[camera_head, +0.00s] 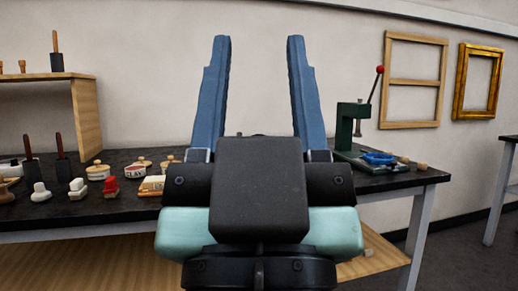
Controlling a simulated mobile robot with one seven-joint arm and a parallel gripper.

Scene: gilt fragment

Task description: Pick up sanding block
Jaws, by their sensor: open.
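My gripper (259,42) fills the middle of the view, its two blue fingers upright and wide apart with nothing between them. It hides the middle of the dark worktop (62,216). I cannot tell for sure which thing is the sanding block. Small blocks stand on the left of the worktop: a white one with a tan base (77,189), a red and white one (109,188), and a rounded white piece (41,193). A low tan and white labelled block (152,185) lies just left of my gripper. All are apart from it.
A wooden shelf (86,118) stands at the back left. Round tins (98,171) and dark wood-handled tools (61,162) crowd the left. Frames (414,80) hang behind.

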